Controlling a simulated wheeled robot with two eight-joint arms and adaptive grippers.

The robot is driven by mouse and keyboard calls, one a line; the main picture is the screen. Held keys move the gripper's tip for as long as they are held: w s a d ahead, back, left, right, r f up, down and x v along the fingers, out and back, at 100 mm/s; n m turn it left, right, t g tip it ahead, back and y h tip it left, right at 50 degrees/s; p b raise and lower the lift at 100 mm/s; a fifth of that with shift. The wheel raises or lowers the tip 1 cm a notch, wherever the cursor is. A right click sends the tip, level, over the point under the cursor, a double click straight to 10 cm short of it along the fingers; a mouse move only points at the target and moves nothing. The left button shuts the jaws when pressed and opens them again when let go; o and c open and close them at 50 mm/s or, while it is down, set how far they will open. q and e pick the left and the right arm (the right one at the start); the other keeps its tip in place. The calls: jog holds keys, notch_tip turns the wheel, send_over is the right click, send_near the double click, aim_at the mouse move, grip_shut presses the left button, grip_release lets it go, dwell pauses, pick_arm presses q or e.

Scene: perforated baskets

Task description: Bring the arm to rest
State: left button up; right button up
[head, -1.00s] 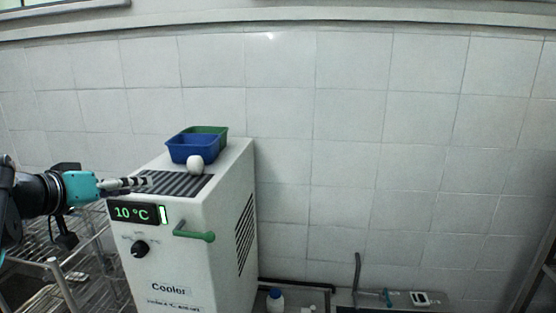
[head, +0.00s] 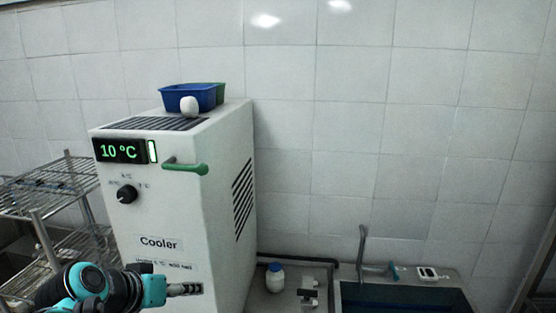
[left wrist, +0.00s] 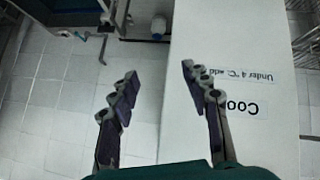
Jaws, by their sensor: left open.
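My left gripper (head: 186,289) is low in the head view, in front of the lower front of the white cooler (head: 215,215). In the left wrist view its two fingers (left wrist: 160,85) are apart with nothing between them. The cooler's lettered front shows beside and behind the right finger there. My right gripper is not in view.
A blue basket (head: 186,97), a green basket (head: 220,92) and a white round object (head: 189,106) are on the cooler top. A wire rack (head: 45,192) stands at left. A sink (head: 405,297) and a white bottle (head: 275,278) are at lower right.

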pick_arm(q)
jog(key=s+f+y+b, duration=0.1)
jog(key=s+f+b, duration=0.2)
jog(key=f, duration=0.9)
jog(key=s+d+f+g+y+b, duration=0.1)
jog(key=s+f+b, duration=0.3)
jog(key=f+b, duration=0.3)
jog(key=s+d+f+y+b, duration=0.1)
jog(key=s+f+b, duration=0.3)
jog(key=f, duration=1.3)
jog(key=shift+d+g+b, duration=0.15)
jog(key=shift+g+b, duration=0.15)
jog(key=shift+b, duration=0.15)
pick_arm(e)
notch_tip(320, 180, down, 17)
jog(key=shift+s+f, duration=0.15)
pick_arm(q)
jog(key=shift+o, duration=0.5)
